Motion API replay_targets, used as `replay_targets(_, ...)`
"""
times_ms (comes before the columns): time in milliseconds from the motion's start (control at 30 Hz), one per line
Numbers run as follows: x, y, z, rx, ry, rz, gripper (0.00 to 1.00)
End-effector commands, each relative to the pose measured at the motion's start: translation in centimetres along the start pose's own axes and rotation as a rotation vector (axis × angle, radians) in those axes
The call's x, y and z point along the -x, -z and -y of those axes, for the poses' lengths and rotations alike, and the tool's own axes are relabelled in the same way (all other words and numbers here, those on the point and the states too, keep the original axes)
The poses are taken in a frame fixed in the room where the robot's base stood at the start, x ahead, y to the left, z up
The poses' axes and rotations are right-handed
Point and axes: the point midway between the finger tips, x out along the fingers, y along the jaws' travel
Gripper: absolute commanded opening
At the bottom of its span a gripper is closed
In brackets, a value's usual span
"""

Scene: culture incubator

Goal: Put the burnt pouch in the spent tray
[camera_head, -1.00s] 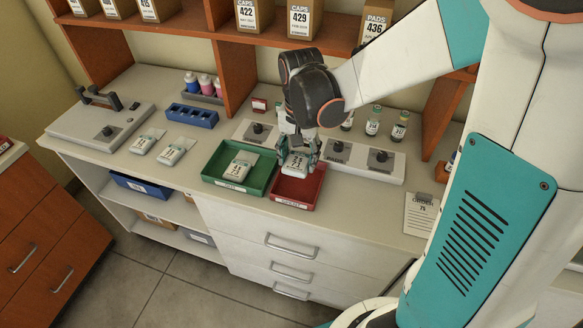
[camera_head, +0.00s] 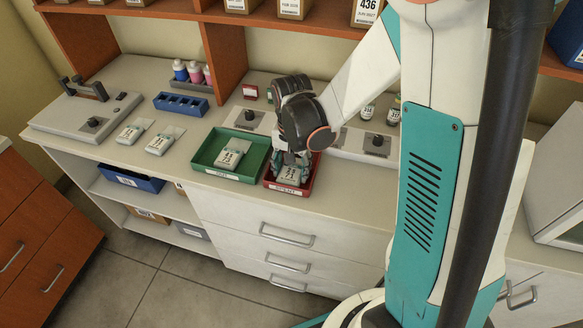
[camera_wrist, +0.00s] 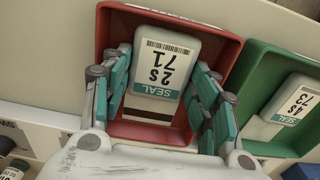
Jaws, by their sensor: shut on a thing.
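A pale pouch with a white label reading "SEAL" and "2S 71" (camera_wrist: 162,65) is between the fingers of my gripper (camera_wrist: 163,82) in the wrist view. A dark brown band crosses its lower part. My gripper also shows in the head view (camera_head: 290,160), shut on this pouch (camera_head: 289,175), low inside the red tray (camera_head: 311,181). The tray has a label on its front that reads like "SPENT", and its red walls surround the pouch in the wrist view (camera_wrist: 108,38). Whether the pouch touches the tray floor is hard to tell.
A green tray (camera_head: 262,160) stands just left of the red one and holds another pouch (camera_head: 231,153). Two more pouches (camera_head: 133,131) (camera_head: 163,140) lie further left on the counter. A blue rack (camera_head: 183,106) and grey devices with knobs (camera_head: 375,143) stand behind.

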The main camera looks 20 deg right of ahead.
Motion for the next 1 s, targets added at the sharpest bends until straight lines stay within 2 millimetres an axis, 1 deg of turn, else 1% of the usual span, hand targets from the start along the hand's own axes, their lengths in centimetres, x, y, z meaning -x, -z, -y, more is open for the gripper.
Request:
replay_targets(167, -0.3, 0.0, 0.0, 0.0, 0.0, 0.0, 0.31)
replay_targets(200, -0.4, 0.0, 0.0, 0.0, 0.0, 0.0, 0.57)
replay_targets(233, -0.3, 0.0, 0.0, 0.0, 0.0, 0.0, 0.63)
replay_targets(567, -0.2, 0.0, 0.0, 0.0, 0.0, 0.0, 0.63)
replay_targets(667, 0.1, 0.0, 0.0, 0.0, 0.0, 0.0, 0.63)
replay_targets(767, 1.4, 0.0, 0.0, 0.0, 0.0, 0.0, 0.63)
replay_targets(1000, 6.5, -0.1, 0.0, 0.0, 0.0, 0.0, 0.63)
